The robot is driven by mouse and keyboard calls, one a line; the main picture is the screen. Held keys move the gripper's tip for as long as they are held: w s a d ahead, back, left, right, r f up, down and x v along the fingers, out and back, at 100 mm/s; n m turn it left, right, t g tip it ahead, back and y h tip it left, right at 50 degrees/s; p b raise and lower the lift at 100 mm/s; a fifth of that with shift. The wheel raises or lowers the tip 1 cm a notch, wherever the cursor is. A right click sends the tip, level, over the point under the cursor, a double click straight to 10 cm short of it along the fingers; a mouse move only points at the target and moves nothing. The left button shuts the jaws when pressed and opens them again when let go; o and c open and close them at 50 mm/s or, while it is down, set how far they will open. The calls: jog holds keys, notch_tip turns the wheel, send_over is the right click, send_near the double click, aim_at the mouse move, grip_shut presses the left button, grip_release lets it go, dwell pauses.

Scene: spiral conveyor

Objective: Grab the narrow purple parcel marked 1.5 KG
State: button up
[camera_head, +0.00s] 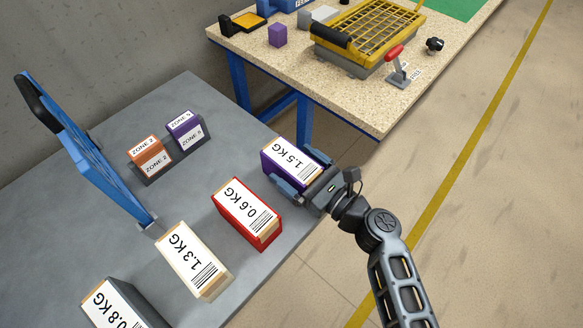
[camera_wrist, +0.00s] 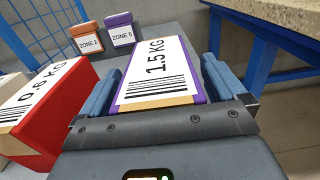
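The narrow purple parcel (camera_head: 290,161) lies near the right edge of the grey table, with a white 1.5 KG label facing up. In the wrist view the same parcel (camera_wrist: 158,75) is straight ahead, its near end close to the gripper's palm. My gripper (camera_head: 303,171) is at the parcel's near end, with one blue finger on each side of it. In the wrist view the fingers of my gripper (camera_wrist: 161,80) stand apart, and a small gap shows at the right finger. Contact on the left side is unclear.
A red 0.6 KG parcel (camera_head: 247,214) lies close by on the left, then a cream 1.3 KG parcel (camera_head: 194,262) and a dark 0.8 KG parcel (camera_head: 123,306). Zone 2 and Zone 5 blocks (camera_head: 168,147) stand behind. A speckled workbench (camera_head: 350,110) is beyond, across a gap.

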grip_shut()
jog(key=shift+r, duration=0.2)
dwell(0.7)
